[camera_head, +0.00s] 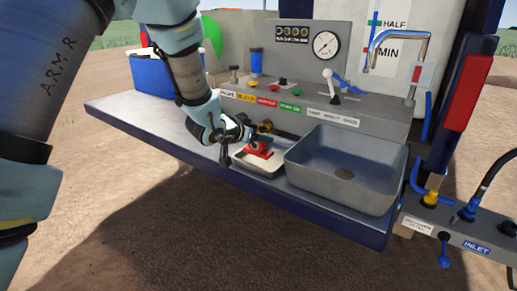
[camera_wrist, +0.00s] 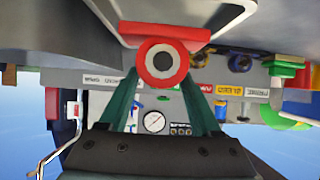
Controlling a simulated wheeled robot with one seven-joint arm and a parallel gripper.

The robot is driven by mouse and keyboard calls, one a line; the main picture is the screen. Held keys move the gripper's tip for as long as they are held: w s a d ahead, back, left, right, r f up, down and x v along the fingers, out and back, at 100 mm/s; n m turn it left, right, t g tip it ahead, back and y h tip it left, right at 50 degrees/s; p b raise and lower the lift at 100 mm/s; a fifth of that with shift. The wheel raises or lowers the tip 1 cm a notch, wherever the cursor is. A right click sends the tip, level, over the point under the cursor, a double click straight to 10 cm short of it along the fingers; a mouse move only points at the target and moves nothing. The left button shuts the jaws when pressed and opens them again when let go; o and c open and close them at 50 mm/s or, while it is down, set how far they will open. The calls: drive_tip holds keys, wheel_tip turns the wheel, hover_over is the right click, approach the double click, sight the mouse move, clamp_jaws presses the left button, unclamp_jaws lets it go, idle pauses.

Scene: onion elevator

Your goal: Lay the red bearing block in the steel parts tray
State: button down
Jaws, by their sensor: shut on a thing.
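The red bearing block (camera_head: 260,150) is at the steel parts tray (camera_head: 240,159), inside its outline in the head view. In the wrist view the block (camera_wrist: 181,63) shows as a red ring with a dark bore and a wide red base. My gripper (camera_head: 259,139) is shut on the block from above and behind; its two green fingers (camera_wrist: 160,79) flank the ring in the wrist view. The tray is shallow and pale, and its surface (camera_wrist: 165,8) lies close to the block's base. I cannot tell whether the base touches the tray floor.
A deep grey sink (camera_head: 343,173) stands right beside the tray. Behind is a control panel (camera_head: 300,115) with colored buttons, a gauge (camera_head: 326,44) and a lever (camera_head: 329,80). A blue bin (camera_head: 153,74) stands back left. The bench's left part (camera_head: 140,108) is clear.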

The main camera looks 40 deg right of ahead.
sight(254, 147)
drive_tip(key=shift+f+p, duration=0.35)
drive_tip(key=shift+f, duration=1.7)
drive_tip(key=shift+f, duration=0.1)
drive_tip(key=shift+f, duration=0.15)
drive_tip(key=shift+c, duration=0.4)
unclamp_jaws()
drive_tip(key=shift+r, duration=0.25)
drive_tip(key=b+v, duration=0.2)
drive_tip(key=v, duration=1)
drive_tip(key=shift+w+a, duration=0.1)
